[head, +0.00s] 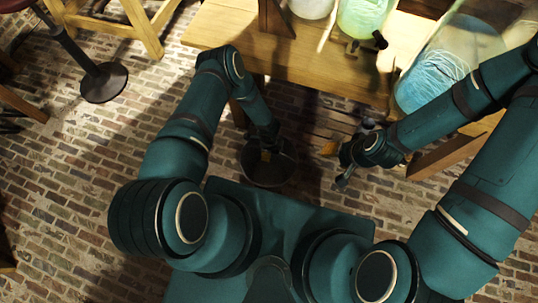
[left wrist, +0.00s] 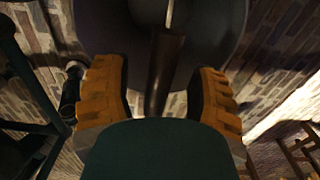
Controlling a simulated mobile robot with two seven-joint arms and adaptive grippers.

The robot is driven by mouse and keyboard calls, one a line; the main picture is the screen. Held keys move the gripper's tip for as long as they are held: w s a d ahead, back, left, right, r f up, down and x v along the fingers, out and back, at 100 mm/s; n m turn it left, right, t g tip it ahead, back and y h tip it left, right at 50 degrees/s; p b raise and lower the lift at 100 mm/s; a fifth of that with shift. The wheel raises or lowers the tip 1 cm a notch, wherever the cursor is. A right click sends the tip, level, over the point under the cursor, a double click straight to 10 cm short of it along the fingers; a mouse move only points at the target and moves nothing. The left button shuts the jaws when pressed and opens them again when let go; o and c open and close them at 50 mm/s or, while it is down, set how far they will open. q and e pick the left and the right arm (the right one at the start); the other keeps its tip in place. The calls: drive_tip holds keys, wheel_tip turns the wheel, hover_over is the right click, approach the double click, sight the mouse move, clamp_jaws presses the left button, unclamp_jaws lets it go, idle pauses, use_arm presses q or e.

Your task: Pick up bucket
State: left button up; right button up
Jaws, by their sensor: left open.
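The dark round bucket (head: 280,178) stands on the brick floor in front of the wooden table, just beyond my base. My left gripper (head: 267,152) reaches down over the bucket's far part in the head view. In the left wrist view, the orange pads of my left gripper (left wrist: 160,95) are spread wide. The dark bucket (left wrist: 208,45) fills the space behind them, with a dark upright bar (left wrist: 163,70) showing between the pads. Whether the pads touch anything is unclear. My right gripper (head: 338,165) hangs to the right of the bucket, apart from it; its opening is hard to judge.
The wooden table (head: 225,25) bears several glass jars, including a large one (head: 445,75) at right and a greenish one (head: 362,15). Table legs and beams lie close behind the bucket. A round stand base (head: 104,82) is at far left. The left brick floor is mostly clear.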

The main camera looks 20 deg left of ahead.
use_arm(q)
drive_tip(key=shift+f, duration=0.3)
idle(0.5)
clamp_jaws()
